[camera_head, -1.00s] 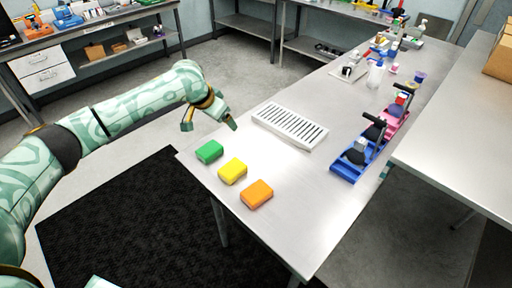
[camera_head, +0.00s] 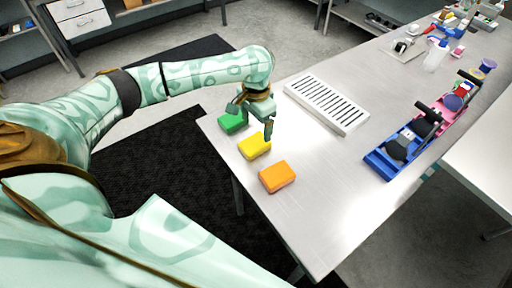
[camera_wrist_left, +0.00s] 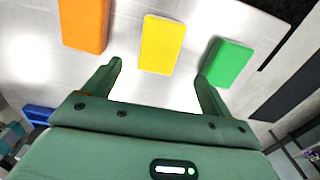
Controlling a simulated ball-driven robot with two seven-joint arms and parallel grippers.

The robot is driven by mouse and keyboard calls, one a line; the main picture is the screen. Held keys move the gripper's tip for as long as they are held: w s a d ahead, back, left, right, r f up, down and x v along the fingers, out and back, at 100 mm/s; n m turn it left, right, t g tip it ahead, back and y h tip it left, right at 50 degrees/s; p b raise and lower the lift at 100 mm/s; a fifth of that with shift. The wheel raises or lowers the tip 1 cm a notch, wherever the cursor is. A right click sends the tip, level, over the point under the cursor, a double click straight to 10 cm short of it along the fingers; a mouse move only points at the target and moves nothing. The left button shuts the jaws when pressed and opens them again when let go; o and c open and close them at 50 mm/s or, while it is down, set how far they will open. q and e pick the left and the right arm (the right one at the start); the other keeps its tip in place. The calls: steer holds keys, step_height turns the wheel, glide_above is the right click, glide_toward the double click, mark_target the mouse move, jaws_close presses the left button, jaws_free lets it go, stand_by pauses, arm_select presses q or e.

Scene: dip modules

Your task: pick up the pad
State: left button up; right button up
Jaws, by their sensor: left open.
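Three pads lie in a row on the steel table: a green pad (camera_head: 232,122), a yellow pad (camera_head: 254,146) and an orange pad (camera_head: 277,177). In the left wrist view are the orange pad (camera_wrist_left: 84,24), the yellow pad (camera_wrist_left: 161,44) and the green pad (camera_wrist_left: 229,62). My left gripper (camera_head: 254,122) is open and empty above the table, by the green and yellow pads. In the left wrist view its fingers (camera_wrist_left: 158,74) point toward the yellow pad, which shows between and beyond them. The right gripper is not in view.
A white slotted rack (camera_head: 327,104) lies on the table behind the pads. A blue holder (camera_head: 378,163) and a pink holder (camera_head: 440,112) with dark-handled tools stand to the right. Bottles and small items stand farther back. The table's near edge is close to the pads.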

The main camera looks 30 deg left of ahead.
mark_target(255, 142)
arm_select(q)
steer(key=f+b, duration=0.1)
steer(key=f, duration=0.1)
steer(key=f+b, duration=0.1)
steer(key=f, duration=0.1)
steer(key=f+b, duration=0.1)
steer(key=f, duration=0.2)
steer(key=shift+s+f, duration=0.1)
steer(key=shift+s, duration=0.2)
steer(key=shift+c, duration=1)
steer(key=c, duration=0.9)
